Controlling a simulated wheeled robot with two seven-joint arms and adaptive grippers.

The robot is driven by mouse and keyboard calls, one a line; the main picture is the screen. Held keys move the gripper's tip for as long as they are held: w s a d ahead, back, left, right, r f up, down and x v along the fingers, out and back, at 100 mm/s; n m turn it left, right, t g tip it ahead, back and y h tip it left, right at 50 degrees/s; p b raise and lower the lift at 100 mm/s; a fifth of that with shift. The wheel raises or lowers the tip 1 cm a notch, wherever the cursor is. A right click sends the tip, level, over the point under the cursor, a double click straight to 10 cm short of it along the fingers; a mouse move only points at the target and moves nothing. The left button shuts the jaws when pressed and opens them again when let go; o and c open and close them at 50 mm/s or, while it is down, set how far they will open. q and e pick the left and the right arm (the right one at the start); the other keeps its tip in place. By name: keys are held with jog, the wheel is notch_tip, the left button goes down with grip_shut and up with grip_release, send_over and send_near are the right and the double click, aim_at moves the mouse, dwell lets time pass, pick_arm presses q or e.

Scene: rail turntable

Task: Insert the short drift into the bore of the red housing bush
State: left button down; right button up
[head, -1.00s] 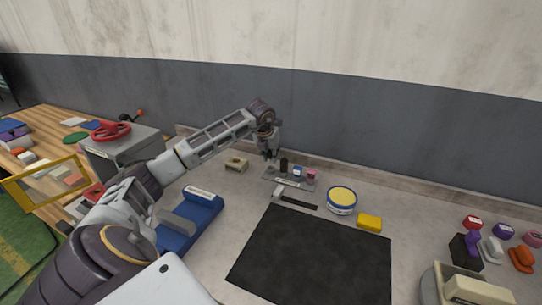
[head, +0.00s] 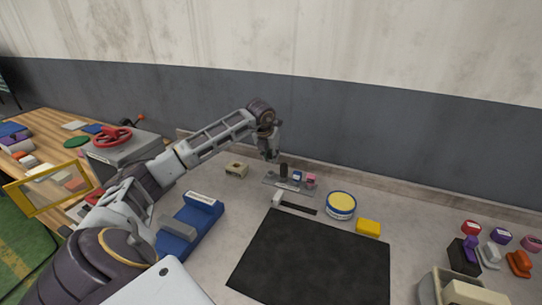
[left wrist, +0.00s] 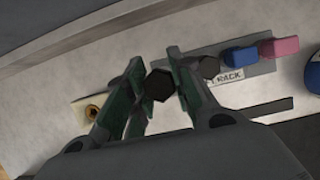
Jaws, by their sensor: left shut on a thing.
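My left gripper (head: 270,157) hangs just left of the dark post at the back of the bench. In the left wrist view its fingers (left wrist: 157,88) are shut on a dark hexagonal-ended piece (left wrist: 159,86), which looks like the short drift. Its lower end is hidden. The grey rack (head: 273,182) has a label and stands just to the right of the gripper. A second dark hexagonal post (left wrist: 208,67) stands in it. I cannot make out a red housing bush. A cream block with a brass-coloured bore (left wrist: 92,112) lies left of the gripper, also in the head view (head: 236,170).
Blue (left wrist: 238,57) and pink (left wrist: 281,47) pieces stand in the rack. A dark strip, a blue-yellow tin (head: 341,205) and a yellow block (head: 368,228) lie right. A black mat (head: 312,258) fills the front. A grey box with a red handwheel (head: 112,137) stands left.

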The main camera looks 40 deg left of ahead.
pick_arm(q)
jog(key=shift+r+p, duration=1.65)
jog(key=shift+r, duration=0.9)
jog(key=shift+f, duration=0.1)
